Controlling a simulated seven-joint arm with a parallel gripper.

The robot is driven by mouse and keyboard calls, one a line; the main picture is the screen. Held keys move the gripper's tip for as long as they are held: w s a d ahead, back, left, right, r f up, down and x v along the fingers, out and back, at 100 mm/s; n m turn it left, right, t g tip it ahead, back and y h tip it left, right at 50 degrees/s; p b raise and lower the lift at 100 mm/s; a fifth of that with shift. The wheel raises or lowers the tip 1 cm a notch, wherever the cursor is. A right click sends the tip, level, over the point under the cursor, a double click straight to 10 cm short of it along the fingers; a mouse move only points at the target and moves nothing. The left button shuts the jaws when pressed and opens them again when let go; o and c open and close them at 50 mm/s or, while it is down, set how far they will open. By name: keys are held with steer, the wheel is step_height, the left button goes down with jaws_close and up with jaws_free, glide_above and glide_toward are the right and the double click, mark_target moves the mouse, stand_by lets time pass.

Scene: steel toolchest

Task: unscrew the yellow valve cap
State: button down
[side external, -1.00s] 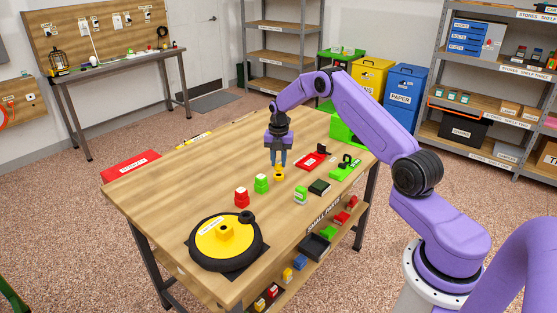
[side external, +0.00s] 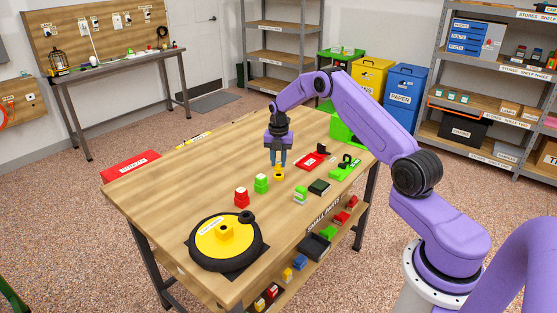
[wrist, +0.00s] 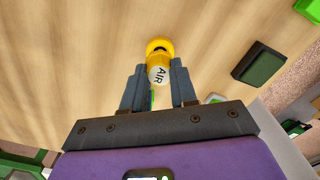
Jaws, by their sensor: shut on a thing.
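The yellow valve cap (wrist: 159,72) has a white top lettered AIR. It is between the fingertips of my gripper (wrist: 158,82) in the wrist view, and the gripper is shut on it. A wider yellow part with a dark opening (wrist: 158,46) shows just beyond the cap. In the side view my gripper (side external: 278,163) points straight down, with the yellow piece (side external: 279,174) at its fingertips, low over the wooden table (side external: 180,175). The fingers partly hide the cap, and I cannot tell whether it is joined to the part beyond.
A black wheel with a yellow hub (side external: 210,250) lies near the front of the table. A dark green block (side external: 319,187) and red tray (side external: 312,161) are to the right. The table's left side is clear.

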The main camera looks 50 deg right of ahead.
mark_target(278, 162)
steer(key=shift+f, duration=1.2)
steer(key=c, duration=0.8)
jaws_free()
step_height(278, 162, up, 17)
steer(key=shift+r, duration=0.2)
